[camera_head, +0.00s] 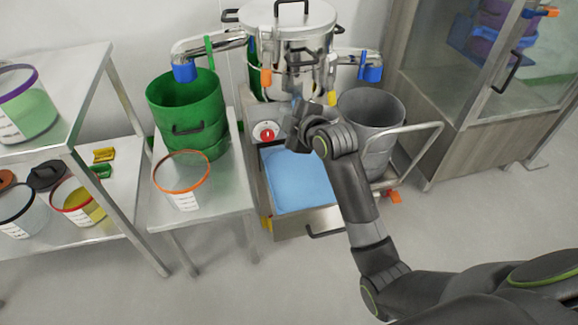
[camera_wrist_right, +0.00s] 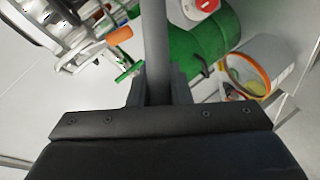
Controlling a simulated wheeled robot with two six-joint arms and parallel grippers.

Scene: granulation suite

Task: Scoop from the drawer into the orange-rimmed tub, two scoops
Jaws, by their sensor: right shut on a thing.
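The open drawer (camera_head: 292,228) under the steel machine holds a bed of light blue material (camera_head: 300,180). The clear orange-rimmed tub (camera_head: 182,187) stands upright on a small steel table left of the drawer; it also shows in the right wrist view (camera_wrist_right: 262,82). My right gripper (camera_head: 299,124) is above the back part of the drawer, in front of the machine. It is shut on a grey bar-like handle (camera_wrist_right: 155,45), which I take for the scoop's. The scoop's bowl and its contents cannot be made out. My left gripper is not in view.
A green bin (camera_head: 187,110) stands behind the tub, and a grey bin (camera_head: 370,108) on a trolley stands right of the drawer. The steel vessel (camera_head: 290,35) with side pipes rises behind my gripper. Left shelves (camera_head: 70,125) hold other tubs. Floor in front is clear.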

